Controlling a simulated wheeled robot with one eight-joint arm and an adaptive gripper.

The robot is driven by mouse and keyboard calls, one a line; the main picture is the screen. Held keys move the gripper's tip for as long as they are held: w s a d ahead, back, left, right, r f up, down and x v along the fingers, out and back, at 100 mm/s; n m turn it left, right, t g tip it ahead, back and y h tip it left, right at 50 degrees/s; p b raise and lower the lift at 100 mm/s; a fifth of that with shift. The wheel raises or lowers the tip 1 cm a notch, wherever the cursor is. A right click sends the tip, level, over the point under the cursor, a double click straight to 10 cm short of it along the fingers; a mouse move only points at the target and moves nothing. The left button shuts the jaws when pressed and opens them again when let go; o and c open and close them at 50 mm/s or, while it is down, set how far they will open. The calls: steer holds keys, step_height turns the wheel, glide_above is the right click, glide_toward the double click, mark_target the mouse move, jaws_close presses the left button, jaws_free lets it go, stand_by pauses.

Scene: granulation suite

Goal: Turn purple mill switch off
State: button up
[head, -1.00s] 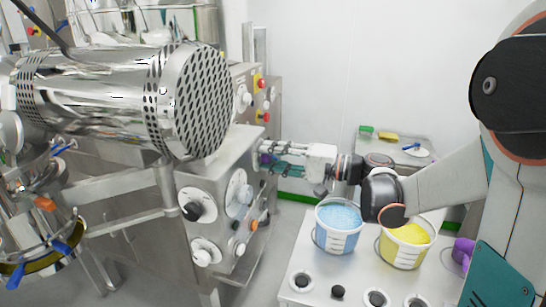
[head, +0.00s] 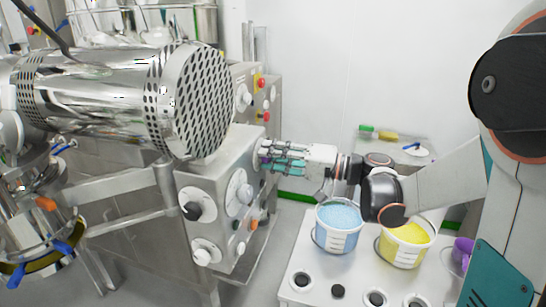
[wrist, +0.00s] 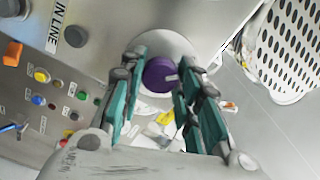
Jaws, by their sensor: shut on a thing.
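The purple mill switch (wrist: 160,75) is a round knob on a pale round plate on the steel machine's panel in the wrist view. A small light pointer mark shows at its right edge. My gripper (wrist: 158,82) has its teal-padded fingers on both sides of the knob and is shut on it. In the head view my gripper (head: 272,158) reaches in from the right against the side of the control box (head: 222,200). There the fingers hide most of the knob, leaving a small purple patch (head: 264,157).
A perforated steel drum (head: 205,100) overhangs the control box. A blue-filled bucket (head: 337,228) and a yellow-filled bucket (head: 404,246) stand on a white table below my arm. Other coloured buttons (wrist: 42,88) sit left of the knob in the wrist view.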

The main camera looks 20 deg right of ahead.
steer(key=o, duration=1.1)
steer(key=v, duration=1.2)
